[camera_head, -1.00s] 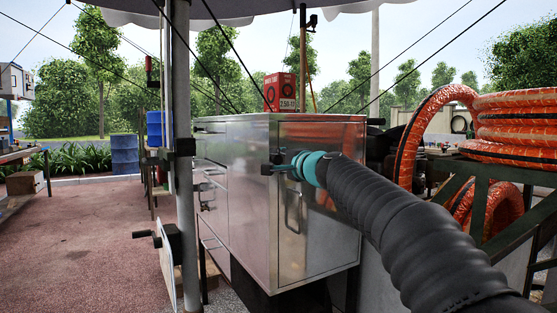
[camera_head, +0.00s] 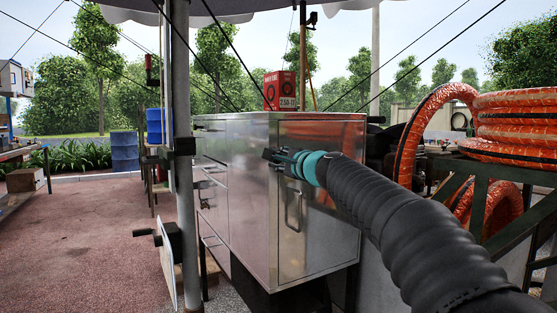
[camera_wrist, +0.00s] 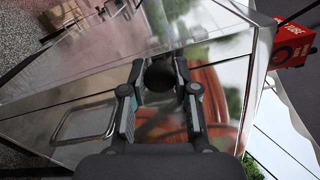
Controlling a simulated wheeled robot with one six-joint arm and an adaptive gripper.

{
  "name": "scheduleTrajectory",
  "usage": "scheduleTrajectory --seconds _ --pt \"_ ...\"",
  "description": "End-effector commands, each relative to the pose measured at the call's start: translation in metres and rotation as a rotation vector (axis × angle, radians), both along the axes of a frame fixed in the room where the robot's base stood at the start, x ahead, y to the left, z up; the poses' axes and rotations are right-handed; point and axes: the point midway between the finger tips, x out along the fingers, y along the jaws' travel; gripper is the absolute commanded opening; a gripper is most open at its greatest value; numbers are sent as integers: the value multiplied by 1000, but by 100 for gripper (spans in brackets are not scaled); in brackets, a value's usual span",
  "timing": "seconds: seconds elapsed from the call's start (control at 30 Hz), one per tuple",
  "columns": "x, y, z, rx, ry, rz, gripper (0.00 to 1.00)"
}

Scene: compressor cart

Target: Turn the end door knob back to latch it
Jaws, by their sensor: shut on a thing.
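The steel cabinet's end door (camera_head: 318,235) is on the end face towards me and looks flush with its frame. It carries a bent wire handle (camera_head: 293,212), which also shows in the wrist view (camera_wrist: 82,124). The round dark door knob (camera_wrist: 159,75) sits between my fingertips in the wrist view. My gripper (camera_head: 272,157) is at the upper left of the door in the head view, where it hides the knob. My gripper (camera_wrist: 158,78) is shut on the knob, one finger on each side. Whether the latch has caught is hidden.
A red box (camera_head: 280,90) stands on top of the cabinet. Orange hose coils (camera_head: 515,130) lie on a dark frame to the right. A grey pole (camera_head: 182,200) with a crank stands left of the cabinet. Open paved ground (camera_head: 90,240) lies farther left.

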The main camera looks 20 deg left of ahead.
Motion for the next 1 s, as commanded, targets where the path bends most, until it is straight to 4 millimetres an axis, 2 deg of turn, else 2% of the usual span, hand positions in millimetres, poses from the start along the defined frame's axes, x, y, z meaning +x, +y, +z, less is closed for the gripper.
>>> scheduleTrajectory --seconds 0.13,0.17,0.23,0.67,1.0 --pt "0 0 0 0 0 0 0" --pt "0 0 0 0 0 0 37" --pt "0 0 0 0 0 0 54" --pt "-3 -5 0 -2 0 -1 55" --pt "-37 -44 1 1 0 -1 55"
